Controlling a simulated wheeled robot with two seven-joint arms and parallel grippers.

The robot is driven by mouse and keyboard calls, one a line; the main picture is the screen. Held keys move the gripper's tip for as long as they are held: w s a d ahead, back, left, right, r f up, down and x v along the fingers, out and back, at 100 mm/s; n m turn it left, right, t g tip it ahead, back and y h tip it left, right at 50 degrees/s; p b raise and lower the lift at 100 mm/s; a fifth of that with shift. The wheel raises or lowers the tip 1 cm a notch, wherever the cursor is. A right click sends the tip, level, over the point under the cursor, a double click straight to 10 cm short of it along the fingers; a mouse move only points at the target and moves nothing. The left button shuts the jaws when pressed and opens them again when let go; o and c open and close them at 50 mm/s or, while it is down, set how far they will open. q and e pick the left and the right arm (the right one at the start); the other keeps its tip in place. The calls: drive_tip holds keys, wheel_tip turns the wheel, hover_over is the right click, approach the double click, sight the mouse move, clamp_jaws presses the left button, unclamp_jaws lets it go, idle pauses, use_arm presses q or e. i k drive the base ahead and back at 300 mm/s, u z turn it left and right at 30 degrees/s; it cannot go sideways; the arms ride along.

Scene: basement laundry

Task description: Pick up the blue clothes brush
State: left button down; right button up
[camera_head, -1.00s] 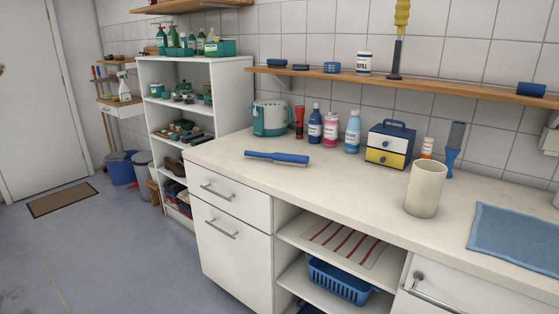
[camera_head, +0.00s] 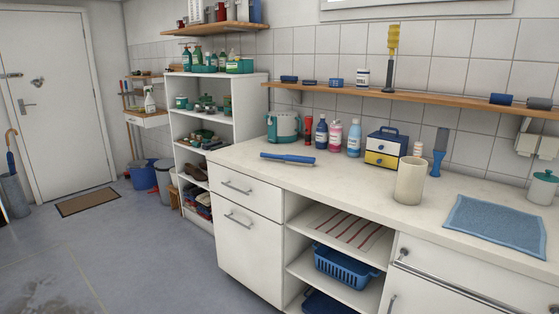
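Neither of my grippers shows in the head view.
Behind the brush stand a teal and white canister (camera_head: 283,126), a red flashlight (camera_head: 308,130), several bottles and a blue and yellow drawer box (camera_head: 385,148). A cream cylinder (camera_head: 409,181) and a blue towel (camera_head: 496,224) are to the right.

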sight(291, 160)
drive_tip(key=u, duration=0.85)
drive_tip(key=i, duration=1.1)
drive_tip(key=u, duration=0.4)
drive_tip(key=i, duration=1.1)
drive_tip(key=z, duration=0.6)
